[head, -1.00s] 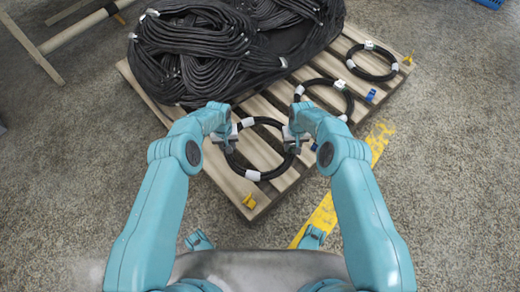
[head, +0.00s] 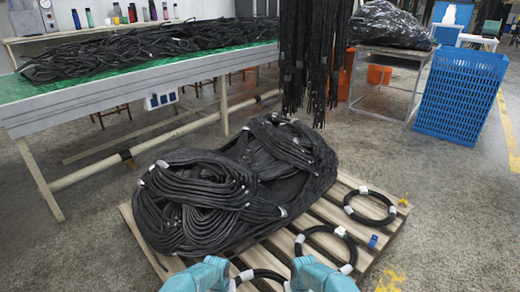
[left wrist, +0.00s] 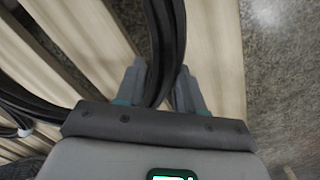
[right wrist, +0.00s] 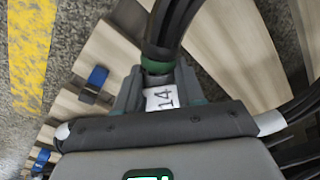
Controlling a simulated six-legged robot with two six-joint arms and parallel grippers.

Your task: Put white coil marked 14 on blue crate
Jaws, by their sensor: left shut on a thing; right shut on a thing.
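The coil marked 14 is a black hose ring with white bands; its near arc shows at the bottom of the head view (head: 263,273). My left gripper (left wrist: 160,68) is shut around the black hose (left wrist: 160,25) on one side. My right gripper (right wrist: 158,68) is shut on the opposite side, at the white tag marked 14 (right wrist: 160,98), next to a green band. Most of the coil is cut off below the head view; I cannot tell whether it touches the pallet. The blue crate (head: 460,95), tall with a lattice wall, stands on the floor at far right.
The wooden pallet (head: 345,190) also bears a big black hose bundle (head: 200,195) and two other rings (head: 328,243) (head: 370,205). A green-topped table (head: 60,90) stands behind left. Hoses hang (head: 312,60) at the back. Floor (head: 400,165) between pallet and crate is clear.

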